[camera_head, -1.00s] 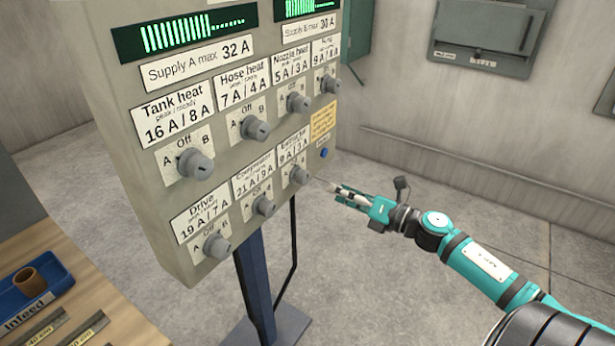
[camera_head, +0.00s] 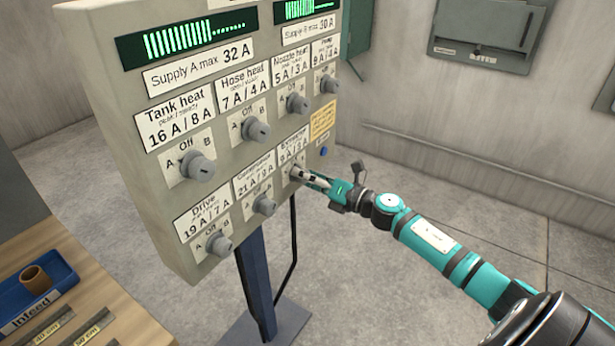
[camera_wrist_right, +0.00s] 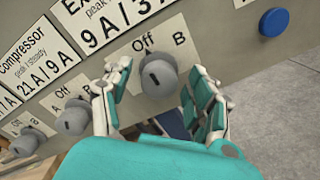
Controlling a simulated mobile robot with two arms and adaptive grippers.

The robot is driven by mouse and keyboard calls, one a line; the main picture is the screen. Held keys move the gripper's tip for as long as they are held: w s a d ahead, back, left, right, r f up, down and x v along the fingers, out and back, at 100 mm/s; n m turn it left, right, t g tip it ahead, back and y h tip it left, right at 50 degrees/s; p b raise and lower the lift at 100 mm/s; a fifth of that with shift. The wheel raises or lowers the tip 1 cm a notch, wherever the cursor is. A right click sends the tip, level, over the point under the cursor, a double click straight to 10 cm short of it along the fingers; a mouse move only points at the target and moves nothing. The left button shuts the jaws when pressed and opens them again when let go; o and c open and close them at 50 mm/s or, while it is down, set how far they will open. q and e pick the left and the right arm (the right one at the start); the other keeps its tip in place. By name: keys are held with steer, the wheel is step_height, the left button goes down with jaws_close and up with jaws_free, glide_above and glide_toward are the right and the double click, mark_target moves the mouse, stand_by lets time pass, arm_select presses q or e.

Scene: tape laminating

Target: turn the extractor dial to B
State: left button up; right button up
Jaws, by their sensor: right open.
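The extractor dial (camera_wrist_right: 158,76) is a grey knob on the panel's lower row, below the label reading 9 A / 3 A. In the right wrist view its pointer mark faces up toward Off, with B (camera_wrist_right: 179,40) to the upper right. My right gripper (camera_wrist_right: 155,95) is open, one finger on each side of the dial; I cannot tell whether either touches it. In the head view the right gripper (camera_head: 305,177) reaches the panel from the right and covers most of the dial. My left gripper is not in view.
The grey control panel (camera_head: 165,235) stands on a blue post (camera_head: 257,290). The compressor dial (camera_head: 264,205) is just left of my right gripper. A blue button (camera_wrist_right: 274,21) is to the upper right. A table with a blue tray (camera_head: 55,290) is at lower left.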

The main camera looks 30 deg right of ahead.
steer(key=c, duration=1.1)
steer(key=shift+c, duration=0.2)
steer(key=m+p, duration=0.2)
steer(key=m, duration=0.2)
steer(key=shift+r+p, duration=0.15)
steer(key=shift+p, duration=0.15)
steer(key=shift+f+m+p, duration=0.2)
steer(key=shift+m+p, duration=1)
steer(key=shift+m, duration=1.2)
steer(key=o, duration=1.1)
steer(key=shift+o, duration=0.2)
